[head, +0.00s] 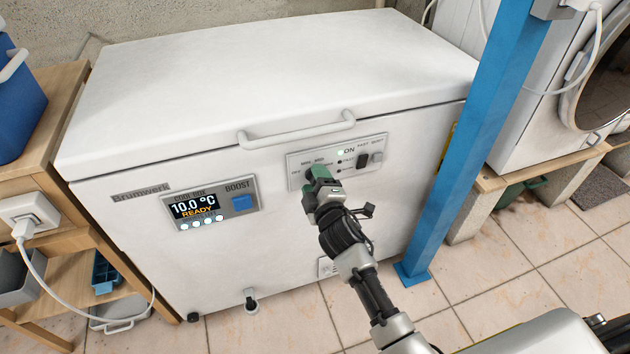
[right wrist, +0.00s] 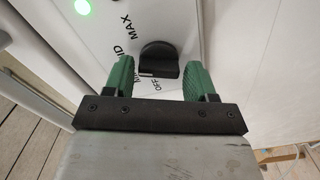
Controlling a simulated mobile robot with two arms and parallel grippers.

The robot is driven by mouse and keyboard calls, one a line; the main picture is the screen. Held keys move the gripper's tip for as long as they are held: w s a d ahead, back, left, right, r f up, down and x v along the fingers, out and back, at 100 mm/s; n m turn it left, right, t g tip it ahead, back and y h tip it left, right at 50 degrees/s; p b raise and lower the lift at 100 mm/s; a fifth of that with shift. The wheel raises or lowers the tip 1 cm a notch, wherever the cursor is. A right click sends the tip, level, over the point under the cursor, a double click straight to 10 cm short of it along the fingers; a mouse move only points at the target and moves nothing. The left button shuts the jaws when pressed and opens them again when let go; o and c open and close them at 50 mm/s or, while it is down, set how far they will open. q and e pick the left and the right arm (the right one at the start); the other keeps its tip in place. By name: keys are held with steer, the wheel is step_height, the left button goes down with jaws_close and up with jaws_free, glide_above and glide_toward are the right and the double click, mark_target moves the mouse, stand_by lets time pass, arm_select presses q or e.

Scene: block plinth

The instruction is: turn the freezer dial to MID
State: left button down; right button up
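The black freezer dial (right wrist: 158,58) shows in the right wrist view on a white panel. Around it are MAX, a partly covered MID, a mostly hidden label and OFF, which is nearest its flat lower edge. I cannot tell for sure which setting it points to. My right gripper (right wrist: 158,72) is open, with one green finger on each side of the dial and narrow gaps between. In the head view my right gripper (head: 316,180) is at the left part of the control panel (head: 334,160) and hides the dial. My left gripper is not in view.
The white chest freezer (head: 270,80) has a lid handle (head: 296,131) just above the panel. A display (head: 196,208) with a blue BOOST button (head: 242,203) sits to the left. A dark switch (head: 363,160) is right of my gripper. A blue post (head: 475,140) stands farther right.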

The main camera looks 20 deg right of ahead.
mark_target(314, 181)
steer(key=shift+o, duration=0.9)
steer(key=shift+s, duration=0.2)
steer(key=s, duration=0.2)
steer(key=shift+s+r+p, duration=0.1)
steer(key=shift+s+p, duration=0.2)
steer(key=shift+p, duration=0.05)
arm_select(q)
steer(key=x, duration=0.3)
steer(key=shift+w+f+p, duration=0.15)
steer(key=shift+p, duration=0.2)
arm_select(e)
steer(key=s, duration=0.7)
steer(key=shift+s+d, duration=0.2)
steer(key=shift+s, duration=0.2)
